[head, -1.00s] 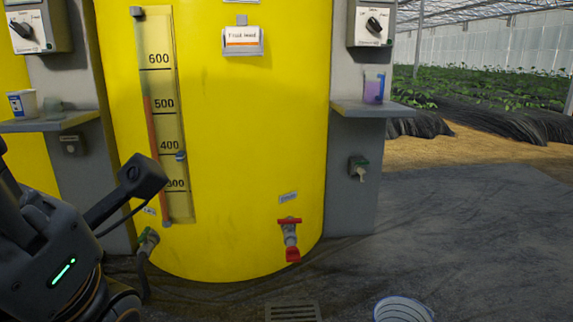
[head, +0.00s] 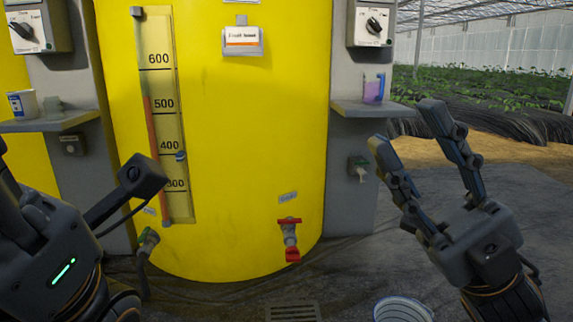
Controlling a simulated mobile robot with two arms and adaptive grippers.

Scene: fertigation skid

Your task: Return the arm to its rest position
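My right gripper (head: 408,123) is in the right half of the head view, in front of the grey floor and the right post. Its two fingers point up and are spread apart, with nothing between them. My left arm comes in at the lower left. A dark block-like part of it (head: 140,176) reaches in front of the yellow tank (head: 240,130). The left fingertips cannot be made out clearly, so its opening is unclear.
The tank has a level scale (head: 163,110) and a red-handled valve (head: 290,238). A shelf (head: 350,108) holds a purple-tinted jug (head: 373,88). Another shelf (head: 50,123) holds a cup (head: 22,104). A round white container (head: 402,309) and a drain grate (head: 292,312) are low in view.

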